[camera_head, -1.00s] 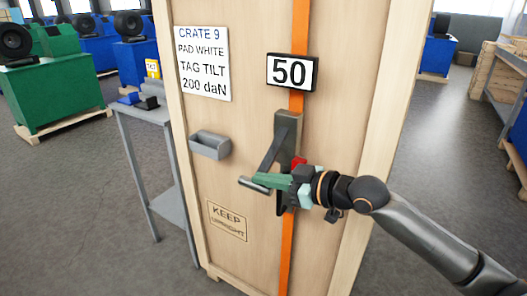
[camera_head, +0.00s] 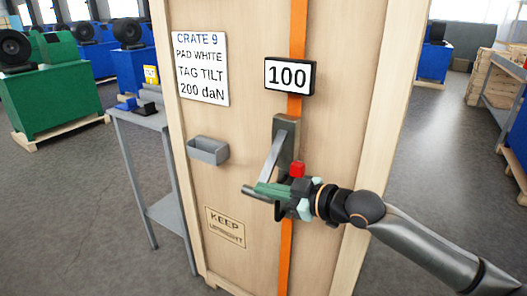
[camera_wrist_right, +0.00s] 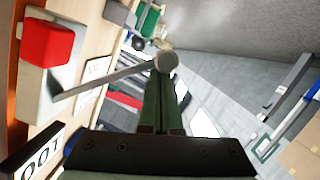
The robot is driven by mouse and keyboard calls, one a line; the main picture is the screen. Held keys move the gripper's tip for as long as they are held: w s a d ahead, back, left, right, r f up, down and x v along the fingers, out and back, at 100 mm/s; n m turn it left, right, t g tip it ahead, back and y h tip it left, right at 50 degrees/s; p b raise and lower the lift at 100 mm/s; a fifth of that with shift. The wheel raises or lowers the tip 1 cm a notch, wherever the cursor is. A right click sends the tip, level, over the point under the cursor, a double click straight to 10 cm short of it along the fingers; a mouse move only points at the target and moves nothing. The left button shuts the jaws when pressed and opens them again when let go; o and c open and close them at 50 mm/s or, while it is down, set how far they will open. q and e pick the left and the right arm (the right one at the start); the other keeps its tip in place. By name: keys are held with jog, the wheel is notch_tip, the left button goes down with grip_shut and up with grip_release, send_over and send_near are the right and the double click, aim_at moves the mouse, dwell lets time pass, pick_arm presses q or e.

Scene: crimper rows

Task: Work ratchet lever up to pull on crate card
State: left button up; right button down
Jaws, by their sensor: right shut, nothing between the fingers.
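The crate card (camera_head: 201,68) on the wooden crate reads CRATE 9, PAD WHITE, TAG TILT, 200 daN. A black-framed display (camera_head: 289,76) reads 100. Below it the ratchet (camera_head: 287,133) sits on an orange strap (camera_head: 285,265). Its grey lever (camera_head: 270,160) slants down to the left and ends in a crossbar handle, whose round end (camera_wrist_right: 167,63) shows in the wrist view. My right gripper (camera_head: 262,189) is shut and empty, its green fingers at the handle; whether they touch it I cannot tell. A red block (camera_head: 297,169) sits beside the lever. My left gripper is out of view.
A small grey bin (camera_head: 208,150) is fixed to the crate left of the ratchet. A KEEP UPRIGHT label (camera_head: 226,227) is lower down. A grey side table (camera_head: 142,117) stands left of the crate. Open floor (camera_head: 400,150) lies to the right.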

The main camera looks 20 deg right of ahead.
jog(key=shift+r+p, duration=0.2)
jog(key=shift+p, duration=0.3)
jog(key=r+p, duration=0.3)
jog(key=shift+s+a+r, duration=0.1)
jog(key=shift+s+a, duration=0.15)
jog(key=shift+a, duration=0.05)
send_near(266, 177)
jog(key=s+a+r, duration=0.2)
jog(key=s+r, duration=0.1)
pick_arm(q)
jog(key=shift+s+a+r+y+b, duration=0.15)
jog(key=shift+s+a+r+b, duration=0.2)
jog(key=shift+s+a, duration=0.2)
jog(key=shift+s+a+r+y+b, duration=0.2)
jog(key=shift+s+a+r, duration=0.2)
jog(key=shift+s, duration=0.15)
pick_arm(e)
jog(key=shift+s, duration=0.55)
jog(key=shift+s+r, duration=0.1)
jog(key=shift+r, duration=0.05)
